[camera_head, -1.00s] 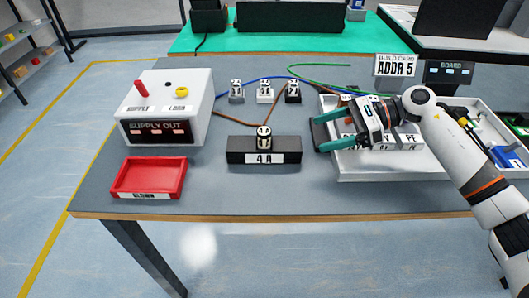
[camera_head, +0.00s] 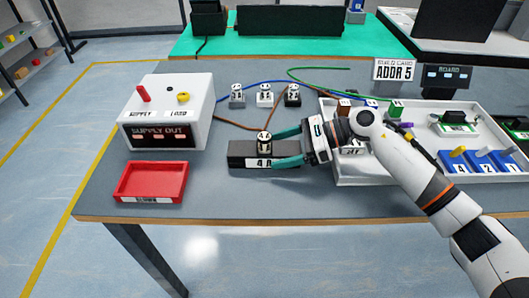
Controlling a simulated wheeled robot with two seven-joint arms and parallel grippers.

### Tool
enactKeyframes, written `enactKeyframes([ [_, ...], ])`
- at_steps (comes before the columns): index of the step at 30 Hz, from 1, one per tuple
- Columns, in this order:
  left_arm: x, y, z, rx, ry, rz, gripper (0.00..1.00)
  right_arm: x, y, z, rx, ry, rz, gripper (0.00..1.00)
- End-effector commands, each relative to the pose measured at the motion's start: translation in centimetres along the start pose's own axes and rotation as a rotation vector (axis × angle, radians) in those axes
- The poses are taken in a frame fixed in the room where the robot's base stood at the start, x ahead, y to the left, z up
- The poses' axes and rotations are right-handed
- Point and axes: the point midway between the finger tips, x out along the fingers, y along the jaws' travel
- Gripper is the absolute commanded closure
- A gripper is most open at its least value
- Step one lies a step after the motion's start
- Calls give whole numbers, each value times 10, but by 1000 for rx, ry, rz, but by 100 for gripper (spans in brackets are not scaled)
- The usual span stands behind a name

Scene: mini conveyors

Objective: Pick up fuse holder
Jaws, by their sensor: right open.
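The fuse holder appears to be the black block (camera_head: 238,153) with a white "4 A" label, near the middle of the table. A small pale cylindrical piece with dark markings (camera_head: 264,141) stands upright on it. My right gripper (camera_head: 274,150) is open and reaches in from the right at the block's right part. One green finger lies on the far side and one on the near side, partly covering the label. I cannot tell whether either finger touches the block. My left gripper is not in view.
A white supply box (camera_head: 178,102) and a red tray (camera_head: 118,182) stand at the left. A white parts tray (camera_head: 395,180) lies right, under my arm. The table front is clear.

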Motion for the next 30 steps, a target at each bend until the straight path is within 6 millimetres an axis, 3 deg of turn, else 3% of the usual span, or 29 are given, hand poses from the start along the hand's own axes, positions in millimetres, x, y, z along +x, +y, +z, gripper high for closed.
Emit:
enactKeyframes([
  [2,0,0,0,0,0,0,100,0,0,0,0,0,0,24],
  [13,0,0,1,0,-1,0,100,-1,0,-1,-1,2,1,80],
  [22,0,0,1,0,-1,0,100,-4,0,-8,-4,2,1,80],
  [30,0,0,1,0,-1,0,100,-24,1,-55,-8,1,2,80],
])
